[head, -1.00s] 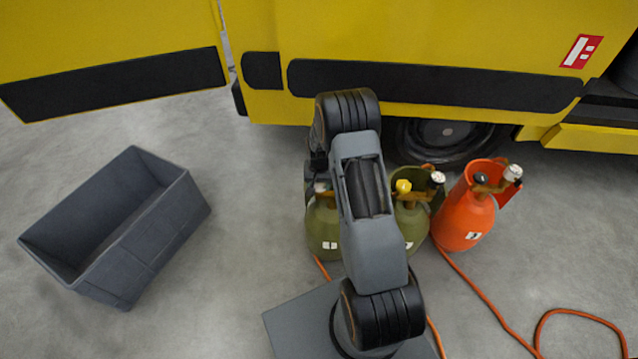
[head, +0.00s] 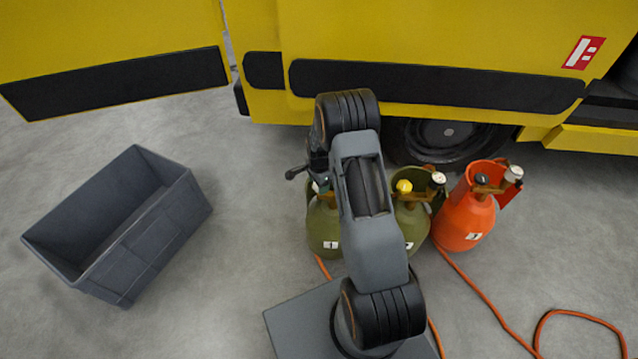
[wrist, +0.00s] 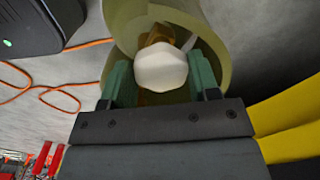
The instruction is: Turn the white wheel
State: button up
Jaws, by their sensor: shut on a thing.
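In the wrist view the white wheel (wrist: 161,68) sits between the two green fingers of my gripper (wrist: 162,82), which is shut on it. Brass-coloured valve metal shows just behind the wheel, inside an olive collar (wrist: 118,42). In the head view the left olive-green cylinder (head: 324,228) stands upright on the floor, labelled 1. My arm covers most of its top, so the wheel and the fingers are largely hidden there.
Another green cylinder with a yellow wheel (head: 404,187) and an orange cylinder (head: 463,220) with a black wheel (head: 481,179) stand to the right. A grey bin (head: 150,245) is at left. An orange hose (head: 490,303) crosses the floor. A yellow vehicle (head: 420,35) stands behind.

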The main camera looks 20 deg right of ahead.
jog(key=m, duration=0.5)
jog(key=shift+w, duration=0.15)
jog(key=shift+w+m, duration=0.1)
jog(key=shift+m, duration=2.4)
jog(key=shift+d, duration=0.1)
jog(key=o, duration=0.9)
jog(key=shift+r, duration=0.1)
notch_tip(320, 180, up, 14)
jog(key=p, duration=0.3)
jog(key=shift+f, duration=0.2)
